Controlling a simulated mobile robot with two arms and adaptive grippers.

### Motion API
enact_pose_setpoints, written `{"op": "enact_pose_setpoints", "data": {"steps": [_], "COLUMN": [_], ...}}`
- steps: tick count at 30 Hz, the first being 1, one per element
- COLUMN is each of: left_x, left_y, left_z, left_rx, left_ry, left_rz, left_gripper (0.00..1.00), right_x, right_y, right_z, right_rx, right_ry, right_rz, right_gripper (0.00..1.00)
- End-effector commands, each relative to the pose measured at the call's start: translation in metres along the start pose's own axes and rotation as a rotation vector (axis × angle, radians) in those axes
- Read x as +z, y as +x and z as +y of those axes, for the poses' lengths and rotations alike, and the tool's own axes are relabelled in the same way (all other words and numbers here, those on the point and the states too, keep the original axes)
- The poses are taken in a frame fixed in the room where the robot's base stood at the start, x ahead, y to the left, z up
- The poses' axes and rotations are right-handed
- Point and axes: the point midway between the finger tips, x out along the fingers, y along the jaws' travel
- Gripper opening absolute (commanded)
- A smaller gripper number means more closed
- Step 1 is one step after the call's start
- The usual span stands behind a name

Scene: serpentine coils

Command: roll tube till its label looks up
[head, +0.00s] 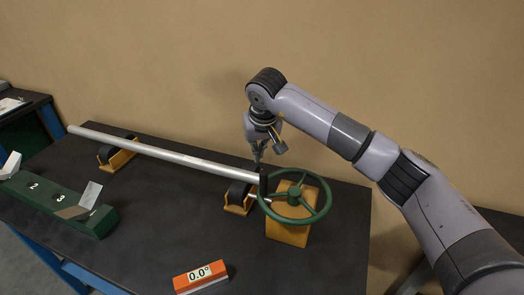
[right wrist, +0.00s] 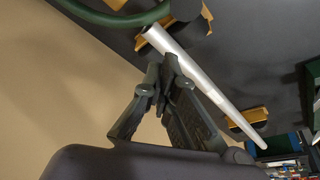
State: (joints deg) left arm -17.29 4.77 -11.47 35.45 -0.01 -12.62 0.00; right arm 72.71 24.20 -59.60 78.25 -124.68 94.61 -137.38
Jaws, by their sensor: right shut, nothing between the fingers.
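A long silver tube (head: 165,152) lies across two orange supports with dark tops, the left support (head: 118,158) and the right support (head: 238,200). No label can be made out on the tube's visible side. My right gripper (head: 257,158) is shut and empty, pointing down just above and behind the tube's right part; contact cannot be told. In the right wrist view its closed fingertips (right wrist: 165,68) overlap the tube (right wrist: 205,82) in the picture. My left gripper is not in view.
A green handwheel (head: 328,192) on an orange block (head: 287,234) stands at the tube's right end. An orange box reading 0.0° (head: 201,277) lies at the front. A green numbered block (head: 45,195) with angled plates is at left. The dark tabletop (head: 150,215) is clear mid-front.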

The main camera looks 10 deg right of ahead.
Motion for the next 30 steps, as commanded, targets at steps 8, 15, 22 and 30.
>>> {"op": "enact_pose_setpoints", "data": {"steps": [8,15,22,30], "left_x": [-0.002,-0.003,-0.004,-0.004], "left_y": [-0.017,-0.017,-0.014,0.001], "left_z": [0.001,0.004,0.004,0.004], "left_rx": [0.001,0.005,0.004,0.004], "left_ry": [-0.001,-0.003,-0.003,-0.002], "left_rz": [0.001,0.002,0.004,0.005], "left_gripper": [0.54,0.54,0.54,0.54], "right_x": [0.024,0.029,0.03,0.044], "right_y": [-0.013,-0.013,-0.012,-0.017], "right_z": [0.0,0.001,0.001,-0.002], "right_rx": [-0.001,-0.001,-0.003,-0.032], "right_ry": [0.0,0.001,-0.006,-0.093], "right_rz": [0.004,0.004,0.005,0.003], "right_gripper": [0.0,0.0,0.0,0.0]}}
